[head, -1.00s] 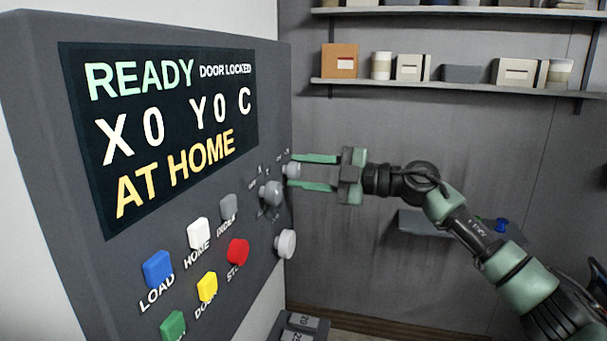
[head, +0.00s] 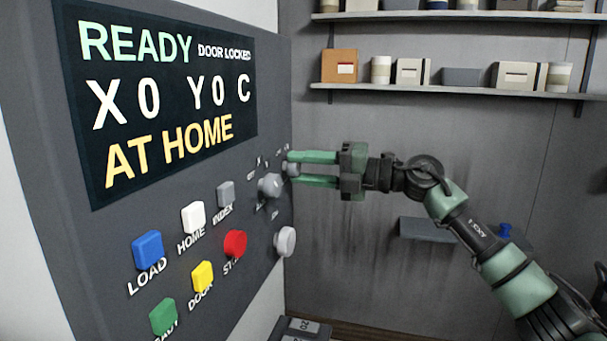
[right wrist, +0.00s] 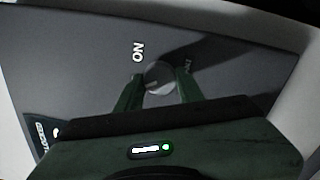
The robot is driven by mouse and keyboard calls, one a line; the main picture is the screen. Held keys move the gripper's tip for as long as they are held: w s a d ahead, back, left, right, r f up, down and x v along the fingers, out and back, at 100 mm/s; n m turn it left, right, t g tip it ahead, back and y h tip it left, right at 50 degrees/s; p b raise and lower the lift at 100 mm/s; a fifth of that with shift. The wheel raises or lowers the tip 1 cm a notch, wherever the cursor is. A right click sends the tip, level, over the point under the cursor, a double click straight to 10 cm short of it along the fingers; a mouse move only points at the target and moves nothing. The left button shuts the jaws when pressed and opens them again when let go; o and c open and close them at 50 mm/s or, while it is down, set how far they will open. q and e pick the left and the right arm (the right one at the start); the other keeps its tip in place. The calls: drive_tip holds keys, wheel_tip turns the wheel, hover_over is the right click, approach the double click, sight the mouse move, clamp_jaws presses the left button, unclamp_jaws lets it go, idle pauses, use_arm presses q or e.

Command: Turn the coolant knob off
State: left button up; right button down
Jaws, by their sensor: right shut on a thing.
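A small round grey knob (head: 293,169) sits at the upper right edge of the dark control panel. I take it for the coolant knob, but its name is not legible. In the right wrist view the knob (right wrist: 158,78) has an ON mark to its left and a blurred label to its right. My right gripper (head: 291,168) reaches in from the right and is shut on the knob, one finger on each side. Its fingers also show in the right wrist view (right wrist: 158,86). Part of the knob is hidden by the fingers. My left gripper is not in view.
A larger grey knob (head: 270,186) is just left of the gripped one, and a pale round knob (head: 285,241) is below. Several coloured buttons, such as the red one (head: 235,244), are lower left. The display (head: 165,100) reads READY, DOOR LOCKED. Shelves (head: 455,88) hang behind.

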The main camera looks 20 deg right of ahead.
drive_tip(key=shift+a+f+n, duration=0.1)
drive_tip(key=shift+n, duration=0.5)
drive_tip(key=c, duration=0.9)
unclamp_jaws()
drive_tip(key=b+v, duration=0.3)
drive_tip(key=v, duration=0.4)
drive_tip(key=shift+s+d+b, duration=0.25)
drive_tip(key=shift+d+b, duration=0.05)
drive_tip(key=shift+b, duration=0.05)
